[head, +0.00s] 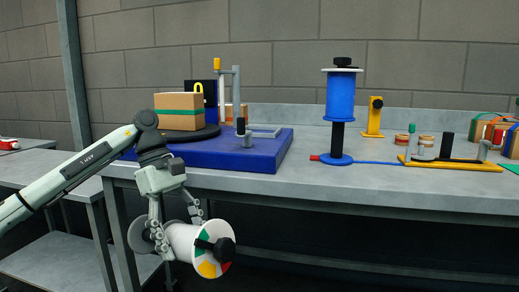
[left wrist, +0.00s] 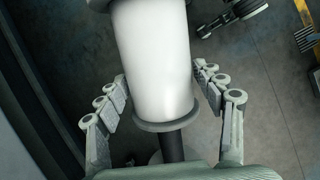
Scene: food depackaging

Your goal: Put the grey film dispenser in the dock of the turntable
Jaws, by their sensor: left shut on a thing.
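The grey film dispenser (head: 184,241) is a pale roll with grey end flanges, a black knob and a coloured end label. It lies tilted on its side in my left gripper (head: 176,226), below table-top height in front of the table. In the left wrist view the pale roll (left wrist: 151,60) lies between the two fingers of my left gripper (left wrist: 160,88). The turntable (head: 188,135) is a black disc on a blue base (head: 235,158), bearing a cardboard box with a green band (head: 180,113). My right gripper is not in view.
A blue roll (head: 341,97) on a stand, a yellow post (head: 375,117) and a yellow-based fixture (head: 455,163) with small jars occupy the table's middle and right. The grey table's front edge (head: 330,190) is close behind the held dispenser. Bare tabletop lies right of the blue base.

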